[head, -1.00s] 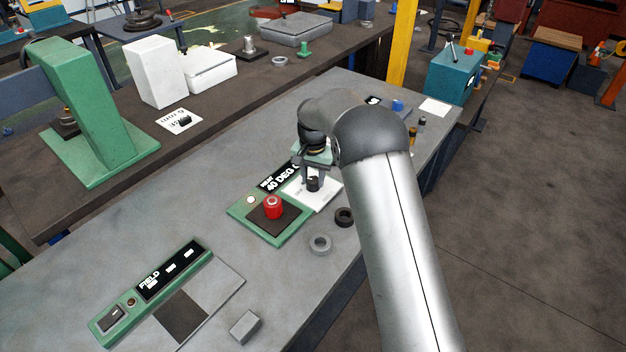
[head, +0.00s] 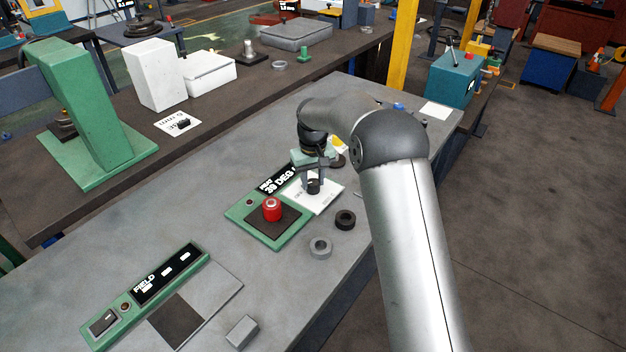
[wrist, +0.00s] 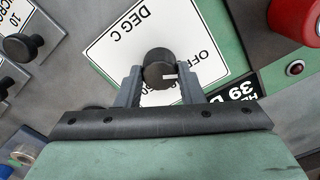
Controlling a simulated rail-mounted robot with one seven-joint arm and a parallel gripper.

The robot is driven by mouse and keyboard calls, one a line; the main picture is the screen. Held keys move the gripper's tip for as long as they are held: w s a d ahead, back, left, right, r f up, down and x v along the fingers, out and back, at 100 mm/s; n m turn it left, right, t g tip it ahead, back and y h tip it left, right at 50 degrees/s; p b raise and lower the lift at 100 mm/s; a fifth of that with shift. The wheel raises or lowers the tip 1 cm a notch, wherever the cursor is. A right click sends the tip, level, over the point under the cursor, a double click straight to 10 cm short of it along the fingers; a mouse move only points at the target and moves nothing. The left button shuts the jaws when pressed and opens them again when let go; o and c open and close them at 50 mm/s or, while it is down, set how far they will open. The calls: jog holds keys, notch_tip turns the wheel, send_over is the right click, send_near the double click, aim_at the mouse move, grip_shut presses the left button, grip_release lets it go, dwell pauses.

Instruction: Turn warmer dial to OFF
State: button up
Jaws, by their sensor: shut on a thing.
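The warmer (head: 262,236) is a green unit with a dark plate, a small lamp, a black display (head: 277,180) reading about 39 DEG and a white scale card (head: 325,201). Its black round dial (head: 313,188) sits on the card. In the wrist view the dial (wrist: 157,66) carries a short white mark on its right side. The card there shows DEG C and OFF (wrist: 187,52), with other print partly hidden. My gripper (head: 314,181) is shut on the dial, one finger on each side, as the wrist view also shows (wrist: 158,80).
A red cylinder (head: 272,208) stands on the warmer's plate, close to my gripper. A grey ring (head: 320,247) and a dark ring (head: 345,219) lie on the bench at the right. Other black knobs (wrist: 24,46) show at the wrist view's left.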

aim_at(313, 182)
dwell(0.3)
jog(key=o, duration=1)
notch_tip(313, 182, up, 18)
jog(key=shift+f+b, duration=0.25)
jog(key=shift+b, duration=0.2)
